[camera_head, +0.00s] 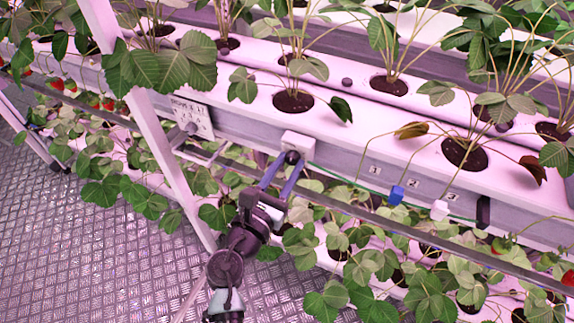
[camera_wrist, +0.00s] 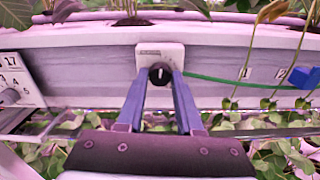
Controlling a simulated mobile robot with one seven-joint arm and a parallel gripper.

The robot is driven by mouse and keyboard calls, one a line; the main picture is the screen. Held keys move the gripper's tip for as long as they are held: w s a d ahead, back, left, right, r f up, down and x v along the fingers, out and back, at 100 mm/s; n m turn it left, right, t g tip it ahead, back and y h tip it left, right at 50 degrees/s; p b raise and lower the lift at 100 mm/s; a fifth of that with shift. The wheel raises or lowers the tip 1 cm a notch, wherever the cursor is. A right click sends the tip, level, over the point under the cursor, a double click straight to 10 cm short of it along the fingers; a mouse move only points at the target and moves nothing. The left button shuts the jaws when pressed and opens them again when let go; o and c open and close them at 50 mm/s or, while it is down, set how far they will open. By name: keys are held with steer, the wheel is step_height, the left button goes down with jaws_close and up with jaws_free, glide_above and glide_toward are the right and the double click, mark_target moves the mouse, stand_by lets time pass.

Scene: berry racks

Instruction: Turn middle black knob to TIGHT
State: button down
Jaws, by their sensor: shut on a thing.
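The black knob (camera_wrist: 160,73) sits on a white plate (camera_wrist: 174,53) on the front face of the growing gutter. A pale mark on the knob stands close to upright in the wrist view. My gripper (camera_wrist: 160,82) is shut on this knob, one blue finger on each side. In the head view the knob (camera_head: 292,156) shows between the fingertips of my gripper (camera_head: 289,161), below a white box (camera_head: 299,144). Lettering on the plate is too small to read.
A panel with numbers and a knob (camera_head: 190,115) is on the left. A green line runs right from the plate towards a blue clip (camera_head: 396,195) and a white clip (camera_head: 439,210). A rail (camera_head: 345,206) runs below the gutter. Strawberry plants hang above and below.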

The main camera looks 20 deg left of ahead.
steer(key=shift+m, duration=0.4)
steer(key=m+b, duration=0.2)
steer(key=m, duration=0.1)
steer(key=shift+f+m, duration=0.15)
steer(key=shift+m, duration=0.25)
steer(key=m+b, duration=0.3)
steer(key=m, duration=0.2)
steer(key=m+b, duration=0.4)
steer(key=m, duration=0.2)
steer(key=shift+m, duration=0.4)
steer(key=shift+m+b, duration=1.2)
steer(key=shift+m, duration=0.6)
steer(key=c, duration=0.6)
jaws_free()
steer(key=shift+o, duration=0.2)
